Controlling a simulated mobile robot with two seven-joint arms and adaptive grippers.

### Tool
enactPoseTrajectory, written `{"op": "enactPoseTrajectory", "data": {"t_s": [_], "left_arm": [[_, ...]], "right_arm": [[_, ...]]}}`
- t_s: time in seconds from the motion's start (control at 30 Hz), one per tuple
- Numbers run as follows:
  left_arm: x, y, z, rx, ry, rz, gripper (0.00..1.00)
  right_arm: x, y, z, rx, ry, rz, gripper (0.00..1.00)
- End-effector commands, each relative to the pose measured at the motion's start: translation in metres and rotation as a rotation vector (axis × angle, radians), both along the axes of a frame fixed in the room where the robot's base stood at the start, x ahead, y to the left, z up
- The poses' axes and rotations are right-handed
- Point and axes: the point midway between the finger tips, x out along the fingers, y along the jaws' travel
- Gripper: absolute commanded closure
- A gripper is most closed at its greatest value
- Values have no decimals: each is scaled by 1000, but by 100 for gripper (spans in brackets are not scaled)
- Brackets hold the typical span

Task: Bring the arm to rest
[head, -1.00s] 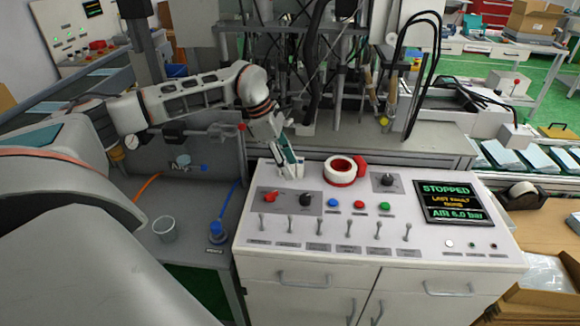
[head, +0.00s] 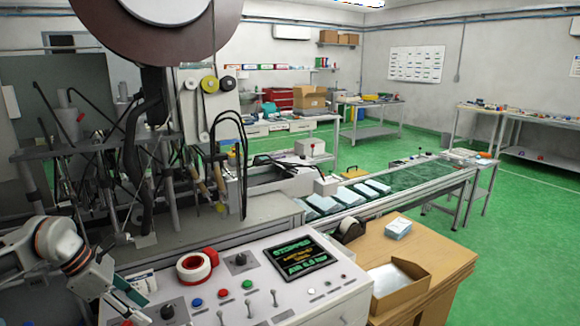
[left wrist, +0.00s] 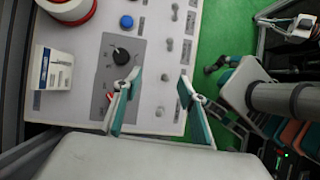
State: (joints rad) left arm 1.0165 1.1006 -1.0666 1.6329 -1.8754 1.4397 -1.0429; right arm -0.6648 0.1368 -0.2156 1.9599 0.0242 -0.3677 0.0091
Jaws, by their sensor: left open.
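My left gripper (head: 132,291) is at the lower left of the head view, above the left end of the white control panel (head: 330,305). It also shows in the left wrist view (left wrist: 156,92), with its two teal-lined fingers spread apart and nothing between them. A black knob (left wrist: 120,56) on the panel shows beside one finger. My left arm (head: 60,245) is bent and comes in from the left edge. I do not make out my right gripper in either view.
A red-and-white tape roll (head: 195,267) and a small white box (left wrist: 54,70) are on the panel. The panel screen (head: 301,257) reads STOPPED. A conveyor (head: 425,175) and an open cardboard box (head: 400,285) lie to the right.

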Motion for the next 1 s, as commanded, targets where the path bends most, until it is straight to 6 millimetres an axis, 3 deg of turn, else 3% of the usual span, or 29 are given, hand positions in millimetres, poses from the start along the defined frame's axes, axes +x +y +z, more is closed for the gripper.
{"op": "enactPoseTrajectory", "data": {"t_s": [0.03, 0.17, 0.3, 0.4, 0.53, 0.63, 0.77, 0.87, 1.0], "left_arm": [[-3, -24, -8, -57, 12, -6, 59], [-14, -88, -21, -232, 49, 4, 59], [-34, -171, -27, -500, 132, 64, 59], [-48, -225, -21, -720, 219, 152, 59], [-59, -271, -8, -997, 360, 318, 59], [-60, -289, -1, -1196, 484, 483, 59], [-57, -291, -4, -1431, 662, 742, 59], [-55, -280, -20, -1589, 808, 974, 59], [-62, -250, -65, -1766, 1014, 1345, 59]], "right_arm": [[-1, 0, -1, 0, 2, -1, 100], [8, -2, 3, -4, -13, -1, 100], [17, -3, 10, -4, -32, -3, 100], [15, -3, 10, -3, -30, -2, 100], [12, -3, 8, -3, -24, -2, 100], [11, -2, 7, -3, -22, -1, 100], [10, -2, 6, -3, -18, -1, 100], [9, -2, 5, -4, -16, -1, 100], [9, -2, 4, -4, -14, 0, 100]]}}
